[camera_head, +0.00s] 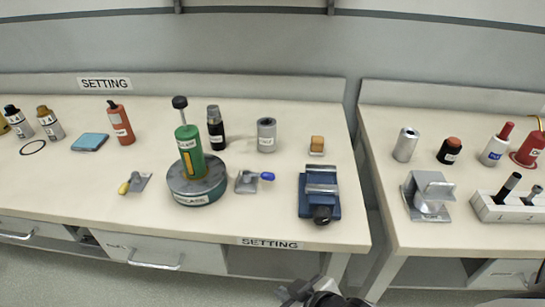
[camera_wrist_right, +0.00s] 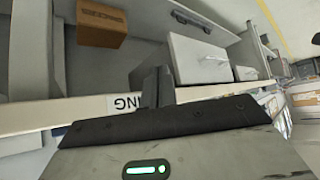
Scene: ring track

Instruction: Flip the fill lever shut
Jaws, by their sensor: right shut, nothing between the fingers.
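Two small grey levers stand on the bench beside the green cylinder (camera_head: 189,150) on its round grey base (camera_head: 196,187). One lever with a yellow tip (camera_head: 133,184) is left of the base. I cannot read which one is the fill lever. My right gripper (camera_head: 297,291) is below the bench's front edge, away from both levers. It is shut and empty, and its fingers show in the right wrist view (camera_wrist_right: 152,88). My left gripper is not in view.
A blue vise (camera_head: 320,195) stands near the bench's front right corner. Behind are a black bottle (camera_head: 215,128), a grey cylinder (camera_head: 266,135) and an orange block (camera_head: 317,144). A second bench (camera_head: 385,180) stands right, past a gap. The wrist view shows a brown box (camera_wrist_right: 101,24) and drawers.

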